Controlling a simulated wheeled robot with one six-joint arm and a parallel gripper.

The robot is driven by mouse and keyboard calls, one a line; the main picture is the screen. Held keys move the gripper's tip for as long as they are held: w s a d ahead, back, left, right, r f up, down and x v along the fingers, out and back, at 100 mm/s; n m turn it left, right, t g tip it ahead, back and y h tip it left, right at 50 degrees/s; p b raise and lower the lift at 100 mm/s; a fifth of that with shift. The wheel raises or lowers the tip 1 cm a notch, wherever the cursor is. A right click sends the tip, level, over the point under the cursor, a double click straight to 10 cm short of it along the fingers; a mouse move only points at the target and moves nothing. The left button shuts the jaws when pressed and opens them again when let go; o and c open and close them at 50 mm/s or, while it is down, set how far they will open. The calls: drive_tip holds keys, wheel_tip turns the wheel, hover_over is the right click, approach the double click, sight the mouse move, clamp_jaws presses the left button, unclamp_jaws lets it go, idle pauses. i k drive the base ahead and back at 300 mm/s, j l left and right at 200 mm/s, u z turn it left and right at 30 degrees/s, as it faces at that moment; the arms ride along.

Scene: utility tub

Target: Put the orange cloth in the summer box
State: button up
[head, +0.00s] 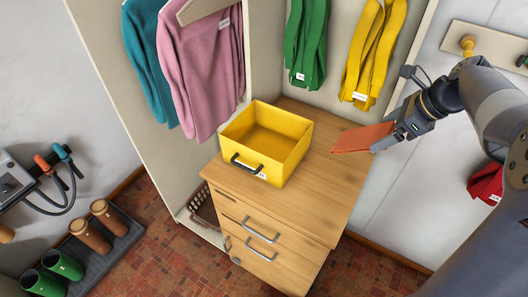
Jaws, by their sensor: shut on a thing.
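My gripper (386,142) is shut on the orange cloth (360,139) and holds it to the right of the yellow box, apart from it. The cloth looks like a flat folded piece, sticking out to the left of the jaws. It appears to be over the right part of the wooden cabinet top. A yellow open box (288,162) with a black handle and a small white label stands on the cabinet. The label's writing is too small to read. The part of the box's inside that shows looks empty.
The wooden drawer cabinet (325,185) has bare top to the right of the box. A green scarf (306,40) and a yellow scarf (372,50) hang behind. Pink (200,70) and teal (150,60) sweaters hang at left. Boots (108,217) stand on a floor tray.

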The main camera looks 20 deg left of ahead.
sight(272, 156)
drive_tip(key=i+j, duration=0.1)
drive_tip(key=j, duration=0.6)
drive_tip(key=i+j, duration=0.1)
drive_tip(key=j, duration=0.6)
